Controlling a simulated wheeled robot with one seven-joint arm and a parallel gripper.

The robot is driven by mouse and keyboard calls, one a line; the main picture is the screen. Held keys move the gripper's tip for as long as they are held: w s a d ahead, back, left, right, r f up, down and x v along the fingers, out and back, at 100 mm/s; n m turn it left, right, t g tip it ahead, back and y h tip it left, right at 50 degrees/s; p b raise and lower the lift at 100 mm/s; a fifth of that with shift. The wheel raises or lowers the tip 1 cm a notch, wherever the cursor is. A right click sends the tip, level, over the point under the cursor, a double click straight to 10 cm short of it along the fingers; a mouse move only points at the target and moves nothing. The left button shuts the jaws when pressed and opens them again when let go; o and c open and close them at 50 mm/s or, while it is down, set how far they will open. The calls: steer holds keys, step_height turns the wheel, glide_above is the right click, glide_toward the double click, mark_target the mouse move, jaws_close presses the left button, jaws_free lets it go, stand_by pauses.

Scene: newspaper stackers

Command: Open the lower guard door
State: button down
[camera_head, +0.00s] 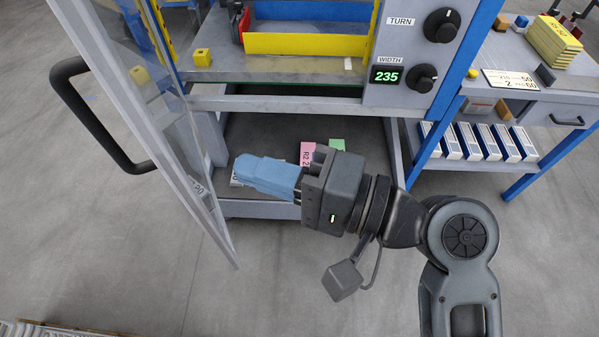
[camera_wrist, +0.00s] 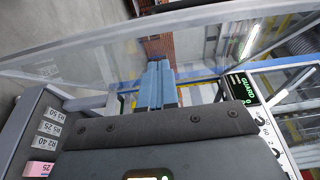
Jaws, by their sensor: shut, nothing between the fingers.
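The guard door (camera_head: 150,130) is a clear panel in a grey frame at the left of the head view. It stands swung out from the machine, with a black bar handle (camera_head: 102,128) on its outer, left side. My gripper (camera_head: 252,172) has blue fingers, shut and empty, pointing left toward the inner face of the door. It is in front of the machine opening, and contact with the panel cannot be told. In the wrist view, the blue fingers (camera_wrist: 156,88) are together, with the clear panel (camera_wrist: 75,68) spread across the view beyond them.
The machine's control panel has black knobs and a green WIDTH display (camera_head: 387,76). A blue-legged table (camera_head: 545,75) stands at right.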

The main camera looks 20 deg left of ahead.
mark_target(178, 170)
steer(key=shift+s+a+p, duration=0.15)
steer(key=shift+s+a, duration=0.25)
steer(key=shift+a, duration=0.45)
steer(key=shift+s+a+p, duration=0.2)
steer(key=shift+s+a, duration=0.2)
steer(key=shift+a, duration=0.4)
steer(key=shift+s+a+p, duration=0.15)
steer(key=shift+s+a, duration=0.25)
steer(key=shift+a, duration=0.45)
